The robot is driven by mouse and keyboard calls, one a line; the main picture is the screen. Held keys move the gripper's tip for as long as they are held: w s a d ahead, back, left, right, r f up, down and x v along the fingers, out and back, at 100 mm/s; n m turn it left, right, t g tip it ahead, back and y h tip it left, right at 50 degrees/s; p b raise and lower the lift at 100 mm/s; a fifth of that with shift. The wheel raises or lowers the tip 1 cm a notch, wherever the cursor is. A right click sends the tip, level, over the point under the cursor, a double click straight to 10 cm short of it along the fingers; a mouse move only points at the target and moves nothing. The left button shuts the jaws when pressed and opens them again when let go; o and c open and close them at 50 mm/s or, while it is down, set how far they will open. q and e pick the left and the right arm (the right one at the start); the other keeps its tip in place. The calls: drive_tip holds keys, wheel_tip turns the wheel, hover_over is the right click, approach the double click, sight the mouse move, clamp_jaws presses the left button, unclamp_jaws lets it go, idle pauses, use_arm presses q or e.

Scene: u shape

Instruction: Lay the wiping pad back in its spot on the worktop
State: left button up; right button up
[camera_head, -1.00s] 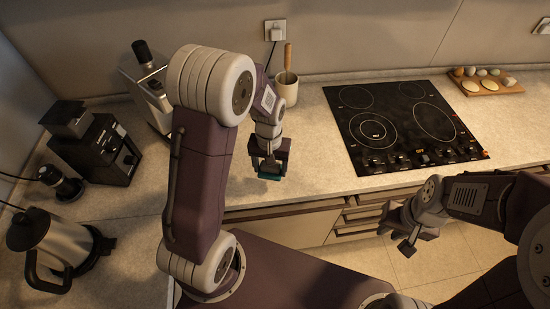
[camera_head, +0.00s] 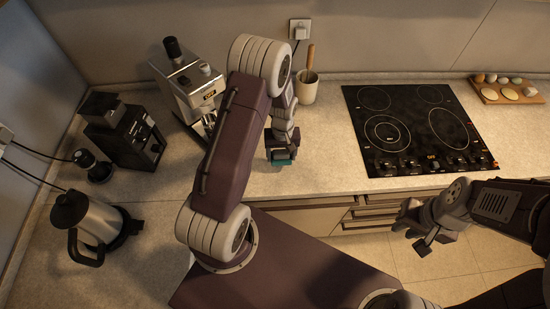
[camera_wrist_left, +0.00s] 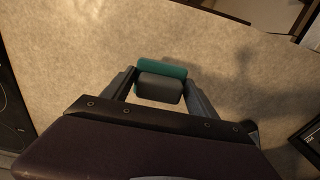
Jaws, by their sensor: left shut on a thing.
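The wiping pad shows in the left wrist view as a teal strip (camera_wrist_left: 162,68) with a grey block-shaped part (camera_wrist_left: 160,88) between the fingers. My left gripper (camera_wrist_left: 158,92) is shut on the pad. In the head view the left gripper (camera_head: 281,152) is over the front part of the worktop (camera_head: 325,150), left of the hob, with the teal edge of the pad (camera_head: 281,163) below it. I cannot tell whether the pad touches the worktop. My right gripper (camera_head: 412,228) is in front of the drawers, away from the pad; its fingers look apart and empty.
The black hob (camera_head: 415,130) lies to the right, with an egg board (camera_head: 508,92) beyond it. A utensil pot (camera_head: 307,88) stands behind the left gripper. An espresso machine (camera_head: 190,85), a grinder (camera_head: 125,135) and a kettle (camera_head: 95,222) stand on the left. The worktop near the pad is clear.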

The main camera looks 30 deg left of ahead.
sight(275, 161)
use_arm(q)
drive_tip(key=a, duration=0.1)
drive_tip(key=a+f, duration=0.1)
drive_tip(key=shift+s+a+f, duration=0.1)
drive_tip(key=shift+a+f, duration=0.2)
wheel_tip(275, 161, down, 3)
drive_tip(key=shift+s+d+f+p, duration=0.1)
drive_tip(key=shift+p, duration=0.7)
drive_tip(key=shift+f, duration=0.4)
drive_tip(key=shift+f, duration=0.15)
drive_tip(key=o, duration=1.3)
